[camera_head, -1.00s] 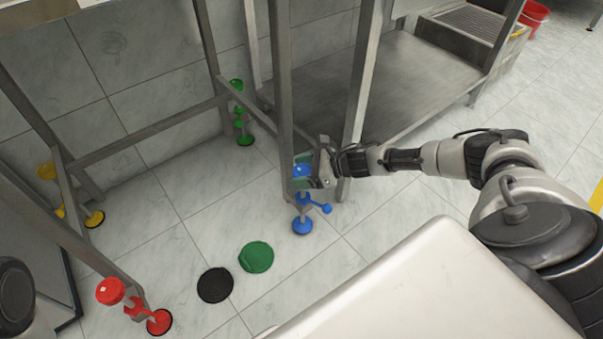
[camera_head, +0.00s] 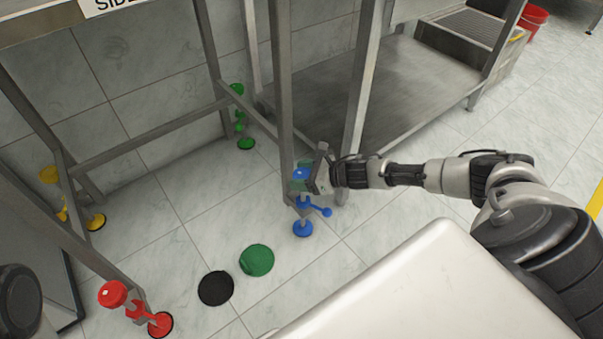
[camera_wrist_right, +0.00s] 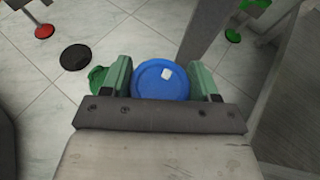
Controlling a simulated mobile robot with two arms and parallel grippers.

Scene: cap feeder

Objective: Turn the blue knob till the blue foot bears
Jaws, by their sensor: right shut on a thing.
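The blue knob (camera_head: 301,174) sits on the near right leg of the metal frame. In the right wrist view the round blue knob (camera_wrist_right: 161,80), with a small white mark, lies between the two green fingers. My right gripper (camera_head: 306,176) is shut on it. Below it on the same leg are a blue side arm with a ball end (camera_head: 326,212) and the blue foot (camera_head: 303,229) near the floor. I cannot tell whether the foot bears on the floor. My left gripper is not in view.
A red knob (camera_head: 112,293) and red foot (camera_head: 160,324) are at the near left leg. Yellow (camera_head: 95,222) and green (camera_head: 246,143) feet are at the far legs. A black disc (camera_head: 216,288) and a green disc (camera_head: 257,260) lie on the tiles.

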